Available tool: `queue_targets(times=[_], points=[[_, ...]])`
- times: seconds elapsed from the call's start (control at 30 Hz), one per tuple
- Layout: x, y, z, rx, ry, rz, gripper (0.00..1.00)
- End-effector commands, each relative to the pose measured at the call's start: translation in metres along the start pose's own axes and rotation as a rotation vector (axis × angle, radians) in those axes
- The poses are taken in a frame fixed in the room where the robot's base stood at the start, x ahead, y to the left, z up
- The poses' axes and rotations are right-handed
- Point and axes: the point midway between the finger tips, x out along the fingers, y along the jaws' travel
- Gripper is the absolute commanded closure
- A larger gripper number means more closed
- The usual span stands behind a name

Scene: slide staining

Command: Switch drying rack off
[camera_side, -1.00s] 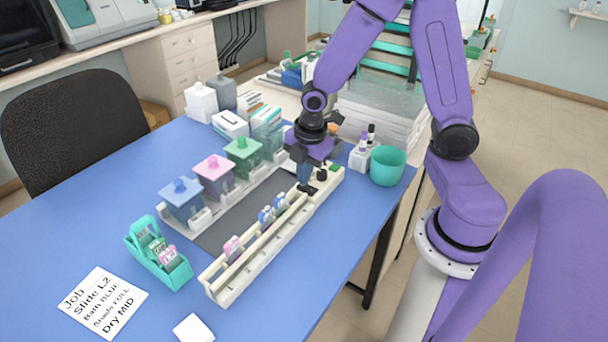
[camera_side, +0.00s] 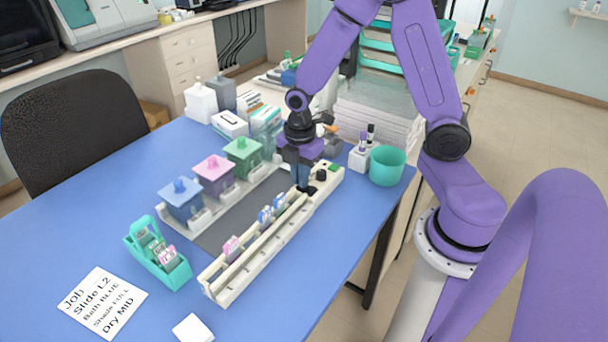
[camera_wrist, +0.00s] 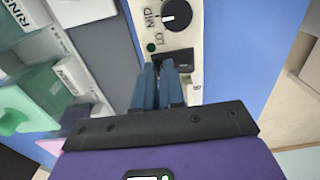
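The drying rack (camera_side: 262,250) is a long cream rail on the blue table, with several slides standing in it. Its control end is at the far right. In the wrist view this panel (camera_wrist: 190,40) shows a black dial (camera_wrist: 176,14) beside the words MID and LO, a small green light (camera_wrist: 151,47) and a black switch (camera_wrist: 183,59). My gripper (camera_side: 304,186) points down over the panel; its blue fingers (camera_wrist: 160,68) are close together with nothing seen between them. The fingertips overlap the switch's near left part in the wrist view. I cannot tell whether they touch it.
Blue, pink and green lidded baths (camera_side: 183,200) stand left of the rack. A teal cup (camera_side: 387,166) and small bottles (camera_side: 361,157) stand just right of the panel. A teal slide holder (camera_side: 158,254) and job card (camera_side: 103,302) lie at the front left.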

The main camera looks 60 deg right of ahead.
Motion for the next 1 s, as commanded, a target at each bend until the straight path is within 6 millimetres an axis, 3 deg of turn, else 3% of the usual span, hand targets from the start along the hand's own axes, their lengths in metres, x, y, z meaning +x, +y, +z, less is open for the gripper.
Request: queue_targets(times=[0.1,0.63,1.0], points=[[0.009,-0.004,0.0,-0.003,-0.005,-0.018,1.0],[0.009,-0.006,-0.002,-0.006,-0.005,-0.017,1.0],[0.006,-0.02,-0.003,-0.008,-0.005,-0.02,1.0]])
